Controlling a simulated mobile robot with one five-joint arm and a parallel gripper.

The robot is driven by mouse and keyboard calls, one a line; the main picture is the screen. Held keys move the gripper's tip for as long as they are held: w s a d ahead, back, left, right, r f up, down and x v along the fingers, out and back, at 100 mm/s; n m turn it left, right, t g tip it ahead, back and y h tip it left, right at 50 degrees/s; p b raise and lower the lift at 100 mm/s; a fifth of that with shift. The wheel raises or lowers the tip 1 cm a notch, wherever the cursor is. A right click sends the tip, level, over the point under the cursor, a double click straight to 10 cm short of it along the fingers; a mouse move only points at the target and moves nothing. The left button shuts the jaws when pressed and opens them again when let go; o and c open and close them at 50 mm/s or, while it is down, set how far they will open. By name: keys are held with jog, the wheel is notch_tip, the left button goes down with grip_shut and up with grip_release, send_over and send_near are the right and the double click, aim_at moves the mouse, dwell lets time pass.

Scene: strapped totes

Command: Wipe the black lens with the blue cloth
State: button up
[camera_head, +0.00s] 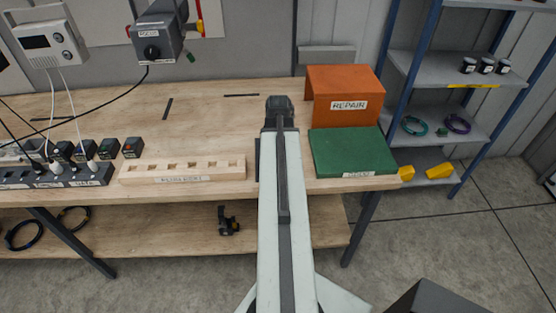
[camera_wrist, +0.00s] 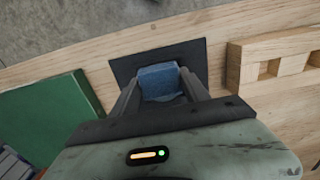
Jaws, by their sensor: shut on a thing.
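The blue cloth (camera_wrist: 160,80) is between the fingers of my gripper (camera_wrist: 160,92) in the wrist view, folded into a small pad. The gripper is shut on it, over a dark flat mat (camera_wrist: 190,50) on the bench; I cannot tell whether the cloth still touches the mat. In the head view my arm hides the cloth and the fingertips. A grey box-shaped device (camera_head: 164,22) hangs at the upper left in the head view. A black round part (camera_head: 152,52) on its front looks like the lens.
A wooden slotted rack (camera_head: 182,178) lies left of my arm, with several small black boxes and a power strip (camera_head: 60,180) further left. A green block (camera_head: 350,150) and an orange REPAIR stand (camera_head: 345,82) are on the right. The bench behind the rack is mostly clear.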

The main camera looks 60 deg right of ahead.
jog(key=shift+r+p, duration=3)
notch_tip(320, 180, up, 3)
jog(key=p, duration=0.3)
jog(key=shift+r, duration=0.1)
